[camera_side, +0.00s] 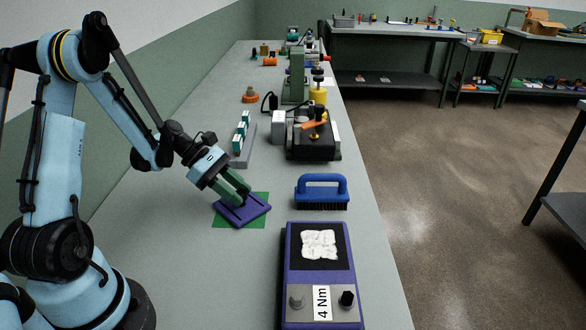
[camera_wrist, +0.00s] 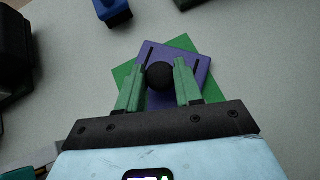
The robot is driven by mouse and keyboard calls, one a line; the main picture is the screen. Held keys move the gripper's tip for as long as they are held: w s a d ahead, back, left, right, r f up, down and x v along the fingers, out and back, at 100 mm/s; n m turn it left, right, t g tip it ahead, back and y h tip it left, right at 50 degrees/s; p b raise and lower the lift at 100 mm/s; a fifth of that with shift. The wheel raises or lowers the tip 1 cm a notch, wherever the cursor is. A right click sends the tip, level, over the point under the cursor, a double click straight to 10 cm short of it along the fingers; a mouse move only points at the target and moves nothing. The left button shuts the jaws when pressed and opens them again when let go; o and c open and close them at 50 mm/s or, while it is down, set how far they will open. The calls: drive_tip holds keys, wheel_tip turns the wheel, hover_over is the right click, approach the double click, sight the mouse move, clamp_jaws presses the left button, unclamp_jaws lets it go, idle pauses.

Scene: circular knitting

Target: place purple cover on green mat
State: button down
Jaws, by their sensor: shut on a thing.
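The purple cover (camera_side: 252,211) is a flat plate with slots, over the green mat (camera_side: 258,197) in the side view. My gripper (camera_side: 238,196) is at the cover, its green fingers pointing down. In the wrist view, the fingers (camera_wrist: 158,86) are shut on a round black knob (camera_wrist: 159,76) on the purple cover (camera_wrist: 190,60). The cover sits turned relative to the green mat (camera_wrist: 124,73), whose corners show around it. I cannot tell whether the cover touches the mat.
A blue-handled brush (camera_side: 321,188) stands to the right of the mat. A purple box (camera_side: 290,265) with a white cloth (camera_side: 319,244) and a "4 Nm" label is nearer the front. A grey rack (camera_side: 244,150) and a black machine (camera_side: 313,144) stand behind.

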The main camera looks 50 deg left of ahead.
drive_tip(key=shift+f, duration=0.15)
drive_tip(key=c, duration=0.8)
unclamp_jaws()
drive_tip(key=shift+o, duration=0.2)
drive_tip(key=shift+a+r, duration=0.1)
drive_tip(key=shift+r, duration=0.15)
drive_tip(key=v, duration=1.2)
wheel_tip(320, 180, up, 2)
drive_tip(key=m+g+y, duration=0.1)
drive_tip(key=m+y, duration=0.4)
drive_tip(key=m, duration=0.4)
hover_over(233, 213)
drive_tip(key=s+d+r+m+t+y, duration=0.1)
drive_tip(key=d+m+y, duration=0.1)
drive_tip(key=d+m, duration=0.2)
drive_tip(key=s+d+r+m+t+y, duration=0.1)
drive_tip(key=d+m, duration=0.3)
drive_tip(key=m, duration=0.6)
drive_tip(key=shift+s+d+t+y, duration=0.15)
drive_tip(key=shift+s+t+y, duration=0.2)
drive_tip(key=shift+t+y, duration=0.3)
